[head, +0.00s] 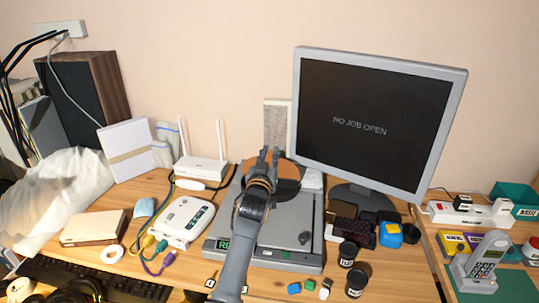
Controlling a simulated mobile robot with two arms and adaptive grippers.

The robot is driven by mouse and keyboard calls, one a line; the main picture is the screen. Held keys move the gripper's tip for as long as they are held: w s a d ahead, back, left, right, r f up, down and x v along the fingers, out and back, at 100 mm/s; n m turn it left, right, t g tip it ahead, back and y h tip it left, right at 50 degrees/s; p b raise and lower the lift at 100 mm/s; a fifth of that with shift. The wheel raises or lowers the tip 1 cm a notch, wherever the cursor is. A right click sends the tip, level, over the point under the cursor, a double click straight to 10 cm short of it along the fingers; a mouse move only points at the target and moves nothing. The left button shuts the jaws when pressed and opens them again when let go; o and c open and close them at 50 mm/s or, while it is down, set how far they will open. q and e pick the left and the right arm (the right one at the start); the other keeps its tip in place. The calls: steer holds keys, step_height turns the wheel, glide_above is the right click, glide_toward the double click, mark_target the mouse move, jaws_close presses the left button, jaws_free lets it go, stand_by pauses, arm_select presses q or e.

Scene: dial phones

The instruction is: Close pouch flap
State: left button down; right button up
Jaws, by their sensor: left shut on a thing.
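A brown, rounded leather-like piece (288,172), which looks like the pouch with its flap, lies at the back of a grey flat device (285,232). My left gripper (268,157) is over the left part of the brown piece, with its fingers shut on it. The fingers and wrist hide the grip point and part of the brown piece. I cannot tell where flap and body divide, or how far the flap stands open. My right gripper is not in view.
A monitor (372,125) stands behind to the right, close to the brown piece. A white router (202,160) with antennas stands to the left. Black jars (356,281) and small coloured blocks lie at front right. A white box with cables (186,219) lies left of the device.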

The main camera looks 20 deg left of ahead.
arm_select(q)
steer(key=shift+f, duration=0.45)
steer(key=c, duration=1.4)
jaws_free()
steer(key=shift+o, duration=1)
steer(key=shift+r, duration=0.15)
steer(key=v, duration=1.2)
steer(key=shift+c, duration=0.5)
